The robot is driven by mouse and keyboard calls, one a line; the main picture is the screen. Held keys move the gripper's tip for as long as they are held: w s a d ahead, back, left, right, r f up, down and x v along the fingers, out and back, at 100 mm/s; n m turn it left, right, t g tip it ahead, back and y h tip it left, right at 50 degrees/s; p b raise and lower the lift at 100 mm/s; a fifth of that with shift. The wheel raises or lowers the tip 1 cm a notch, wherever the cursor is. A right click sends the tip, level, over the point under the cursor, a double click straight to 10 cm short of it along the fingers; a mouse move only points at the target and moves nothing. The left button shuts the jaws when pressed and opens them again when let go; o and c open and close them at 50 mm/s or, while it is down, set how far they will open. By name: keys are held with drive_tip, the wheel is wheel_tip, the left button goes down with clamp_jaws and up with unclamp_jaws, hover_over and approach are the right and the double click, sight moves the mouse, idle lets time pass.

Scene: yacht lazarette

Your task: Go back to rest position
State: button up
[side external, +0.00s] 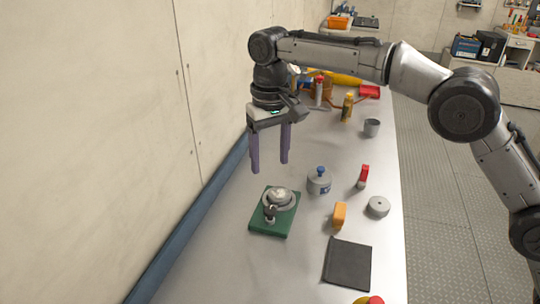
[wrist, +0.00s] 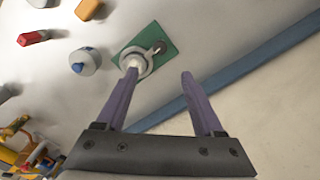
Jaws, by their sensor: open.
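My gripper (side external: 269,168) has two purple fingers, spread apart and empty. It hangs pointing down in the air above the bench, over the back of a green board (side external: 258,225). A round metal fitting (side external: 278,198) with a small knob-like part in front sits on the board. In the wrist view my gripper (wrist: 160,75) shows its fingers apart. There the left fingertip overlaps the edge of the metal fitting (wrist: 143,55) on the green board (wrist: 168,58). In the side view a gap separates the fingertips from the fitting.
Near the board stand a grey pot with a blue knob (side external: 319,183), a red-and-white item (side external: 363,176), an orange block (side external: 339,214), a grey disc (side external: 378,206) and a dark flat pad (side external: 348,263). A wall with a blue strip (side external: 186,220) bounds the left. Bottles and tools crowd the far end.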

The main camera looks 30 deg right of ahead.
idle(0.4)
drive_tip(key=s+d+r+m+t, duration=0.2)
drive_tip(key=s+d+r, duration=0.2)
drive_tip(key=d+r, duration=0.75)
drive_tip(key=s+d+r+t, duration=0.1)
drive_tip(key=s+d+r, duration=0.2)
drive_tip(key=s, duration=0.3)
drive_tip(key=s+d+r+t, duration=0.1)
drive_tip(key=s+d+r, duration=0.1)
drive_tip(key=s+d, duration=0.25)
drive_tip(key=s+d+f+t, duration=0.1)
drive_tip(key=s+d+f, duration=0.15)
drive_tip(key=s, duration=0.45)
drive_tip(key=s+d+f, duration=0.2)
drive_tip(key=s+f, duration=0.1)
drive_tip(key=s, duration=0.3)
drive_tip(key=s+f+n, duration=0.1)
drive_tip(key=s+f, duration=0.4)
drive_tip(key=f, duration=0.4)
drive_tip(key=shift+s+d+f+n+t, duration=0.25)
drive_tip(key=shift+s+f+n+t, duration=0.05)
drive_tip(key=shift+f+n, duration=0.1)
